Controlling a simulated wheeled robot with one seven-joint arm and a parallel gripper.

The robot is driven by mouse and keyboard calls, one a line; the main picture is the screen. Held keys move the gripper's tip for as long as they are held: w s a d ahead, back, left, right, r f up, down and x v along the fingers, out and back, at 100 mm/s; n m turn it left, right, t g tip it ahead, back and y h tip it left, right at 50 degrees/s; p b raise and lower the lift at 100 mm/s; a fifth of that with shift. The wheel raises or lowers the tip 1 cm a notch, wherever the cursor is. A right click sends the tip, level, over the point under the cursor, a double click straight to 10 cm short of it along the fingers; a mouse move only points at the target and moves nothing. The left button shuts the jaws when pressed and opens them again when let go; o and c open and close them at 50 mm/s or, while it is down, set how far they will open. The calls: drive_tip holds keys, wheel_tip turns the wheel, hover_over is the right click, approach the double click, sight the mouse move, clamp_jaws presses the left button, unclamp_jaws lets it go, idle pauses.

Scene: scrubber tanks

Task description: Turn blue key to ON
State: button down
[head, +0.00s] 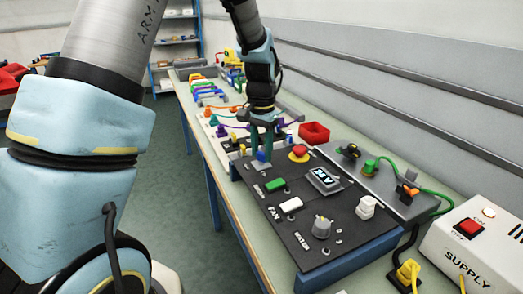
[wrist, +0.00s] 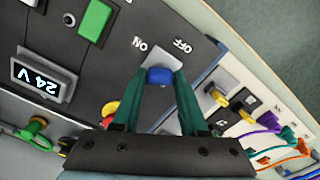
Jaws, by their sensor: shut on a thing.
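The blue key (head: 262,157) stands at the far left corner of the dark control panel (head: 318,247) in the head view. In the wrist view the blue key (wrist: 159,76) sits between my green fingertips, below the printed ON and OFF labels (wrist: 160,46). My gripper (head: 262,145) reaches down onto it from above and is shut on it; the fingers also show in the wrist view (wrist: 160,78). The lower part of the key and its exact turn angle are hard to make out.
The panel also carries a green switch (head: 275,185), a white FAN switch (head: 291,205), a grey knob (head: 321,227), a 24 V display (wrist: 40,78) and a red button (head: 299,152). A red bin (head: 314,133) stands behind. A white SUPPLY box (head: 470,250) is at right.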

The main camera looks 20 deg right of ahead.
sight(261, 152)
drive_tip(key=shift+c, duration=2.2)
unclamp_jaws()
wheel_tip(261, 152, up, 11)
drive_tip(key=b, duration=0.2)
drive_tip(key=shift+f, duration=0.1)
drive_tip(key=s+a+f+n, duration=0.2)
drive_tip(key=a+f+n, duration=0.1)
drive_tip(key=a, duration=0.6)
drive_tip(key=s+a+f+n+t, duration=0.1)
drive_tip(key=s+a+f+n, duration=0.2)
drive_tip(key=a, duration=0.7)
drive_tip(key=s+a+f+n, duration=0.2)
drive_tip(key=a+f+n, duration=0.1)
drive_tip(key=a, duration=0.6)
drive_tip(key=shift+s+a+n+t, duration=0.25)
drive_tip(key=shift+a+n+t, duration=0.05)
drive_tip(key=shift+n, duration=0.2)
